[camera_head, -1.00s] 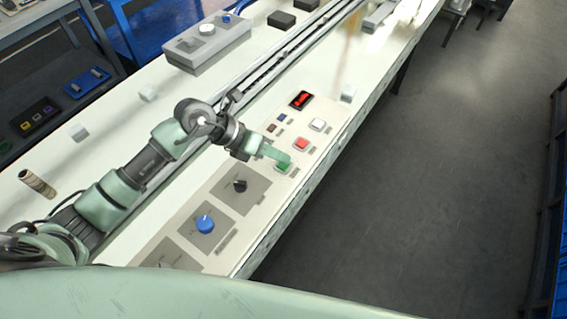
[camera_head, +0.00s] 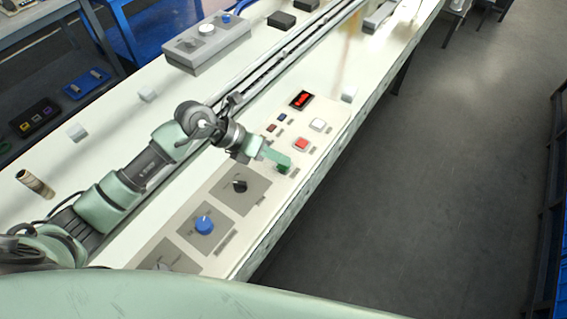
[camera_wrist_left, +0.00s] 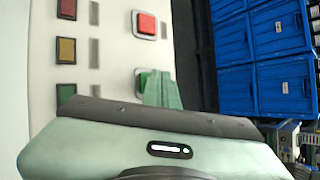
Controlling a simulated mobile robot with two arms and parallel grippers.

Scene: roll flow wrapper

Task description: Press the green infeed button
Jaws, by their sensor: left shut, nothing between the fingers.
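The green infeed button (camera_head: 283,168) sits on the white control panel, just below the red button. My left gripper (camera_head: 275,157) is shut and empty, with its fingertips at the green button and partly over it. In the left wrist view the fingers (camera_wrist_left: 161,90) cover much of the green button (camera_wrist_left: 141,79), of which a strip shows at their left. Whether the fingertips touch the button or hover just above it I cannot tell. My right gripper is not in view.
A black knob (camera_head: 239,186) and a blue knob (camera_head: 204,224) lie nearer. Blue crates (camera_wrist_left: 262,65) show beyond the panel.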

